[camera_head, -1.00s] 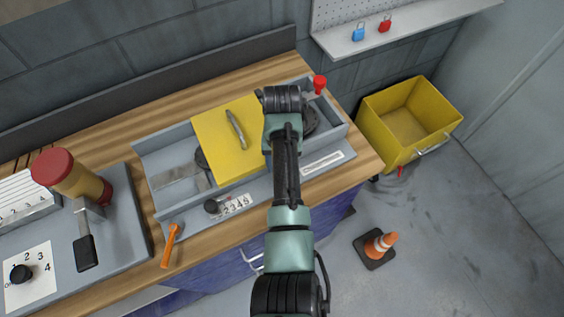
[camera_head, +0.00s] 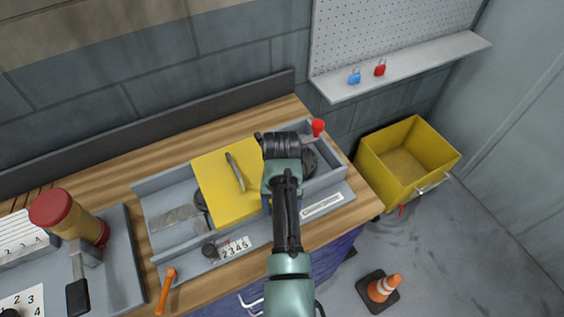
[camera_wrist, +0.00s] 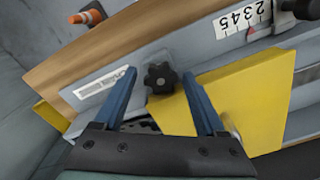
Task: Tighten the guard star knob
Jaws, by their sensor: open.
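The black star knob (camera_wrist: 161,77) shows in the wrist view, at the edge of the yellow guard (camera_wrist: 250,105). My gripper (camera_wrist: 159,74) is open, with one blue finger on each side of the knob in the picture. I cannot tell whether the fingers touch it or are still above it. In the head view the guard (camera_head: 222,188) lies over the grey tray fixture (camera_head: 165,236), with a grey handle (camera_head: 236,172) on it.
A scale plate (camera_head: 235,248) with a black knob (camera_head: 209,251) is on the fixture's front. An orange lever (camera_head: 166,290) stands left of it. A red knob (camera_head: 318,127) is at the back right. A yellow bin (camera_head: 408,160) and a cone (camera_head: 383,287) are on the floor.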

